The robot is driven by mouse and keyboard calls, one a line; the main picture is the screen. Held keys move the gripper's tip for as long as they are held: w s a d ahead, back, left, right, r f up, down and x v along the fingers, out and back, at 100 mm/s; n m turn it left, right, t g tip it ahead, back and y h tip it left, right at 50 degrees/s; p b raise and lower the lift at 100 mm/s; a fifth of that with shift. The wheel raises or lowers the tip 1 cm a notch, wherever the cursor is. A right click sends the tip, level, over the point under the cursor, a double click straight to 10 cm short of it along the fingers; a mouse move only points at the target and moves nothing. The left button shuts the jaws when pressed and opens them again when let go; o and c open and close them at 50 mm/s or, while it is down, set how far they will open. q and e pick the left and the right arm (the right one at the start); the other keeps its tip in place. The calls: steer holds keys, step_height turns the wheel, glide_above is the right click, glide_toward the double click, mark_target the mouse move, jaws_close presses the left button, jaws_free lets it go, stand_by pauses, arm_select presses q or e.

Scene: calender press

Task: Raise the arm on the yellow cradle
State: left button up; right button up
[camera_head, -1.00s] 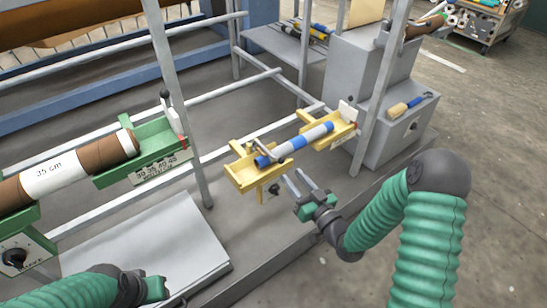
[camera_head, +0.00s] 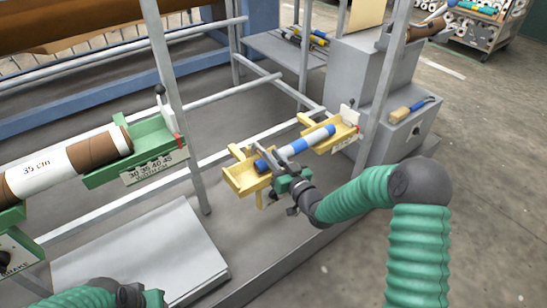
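The yellow cradle (camera_head: 238,182) has a tray at each end, and a blue-and-white roller (camera_head: 300,146) lies across it. A thin dark arm lies low near the roller's near end, mostly hidden by my gripper. My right gripper (camera_head: 272,166) is at the cradle's near end, its fingers reaching over or against the roller's near end. I cannot tell whether they touch it or the arm, or how far apart they are. My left gripper (camera_head: 152,298) is at the bottom left, over the grey plate's front edge, partly cut off by the frame, away from the cradle.
A green cradle (camera_head: 120,172) with a brown-and-white roll (camera_head: 50,168) stands at left. Grey upright posts (camera_head: 180,110) flank the yellow cradle. A flat grey plate (camera_head: 140,250) lies at the front left.

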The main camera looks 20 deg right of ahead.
jaws_close()
steer(key=shift+d, duration=0.1)
stand_by(1.0)
